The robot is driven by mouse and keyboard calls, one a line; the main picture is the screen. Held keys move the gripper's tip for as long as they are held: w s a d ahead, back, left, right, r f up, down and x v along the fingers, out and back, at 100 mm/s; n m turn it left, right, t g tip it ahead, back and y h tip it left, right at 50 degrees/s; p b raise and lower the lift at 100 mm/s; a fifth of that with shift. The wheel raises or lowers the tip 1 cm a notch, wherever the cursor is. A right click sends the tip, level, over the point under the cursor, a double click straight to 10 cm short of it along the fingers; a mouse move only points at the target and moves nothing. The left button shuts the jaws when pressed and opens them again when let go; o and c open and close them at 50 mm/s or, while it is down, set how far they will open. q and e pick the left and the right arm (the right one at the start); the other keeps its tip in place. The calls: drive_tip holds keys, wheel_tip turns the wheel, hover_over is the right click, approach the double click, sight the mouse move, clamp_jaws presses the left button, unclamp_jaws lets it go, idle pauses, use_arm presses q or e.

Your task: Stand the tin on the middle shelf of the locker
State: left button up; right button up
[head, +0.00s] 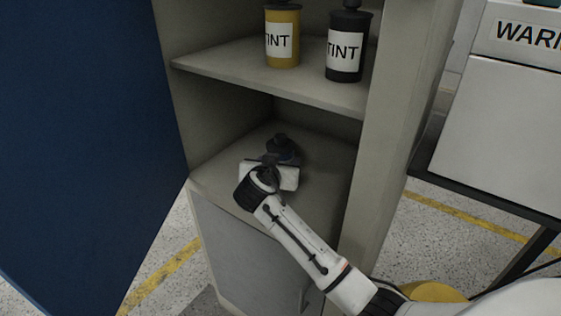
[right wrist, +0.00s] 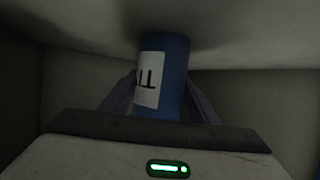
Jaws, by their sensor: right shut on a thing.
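The tin (right wrist: 175,70) is blue with a white label, and its dark cap points up in the head view (head: 282,144). My right gripper (head: 281,158) is shut on it, with one finger on each side of the body in the right wrist view (right wrist: 160,98). The tin stands about upright inside the locker (head: 398,130), over the middle shelf (head: 318,195). The hand hides its lower part in the head view, so I cannot tell whether its base touches the shelf. My left gripper is not in view.
A shelf (head: 220,62) above carries a yellow tin (head: 283,40) and a black tin (head: 345,48). The blue locker door (head: 80,130) hangs open at left. A closed grey panel (head: 235,250) is below. A grey cabinet (head: 500,130) stands at right.

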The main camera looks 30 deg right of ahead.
drive_tip(key=shift+r, duration=0.2)
drive_tip(key=shift+f, duration=0.15)
drive_tip(key=o, duration=1.8)
drive_tip(key=shift+f, duration=0.1)
drive_tip(key=shift+r, duration=0.2)
drive_tip(key=v, duration=1.2)
drive_tip(key=shift+f, duration=0.2)
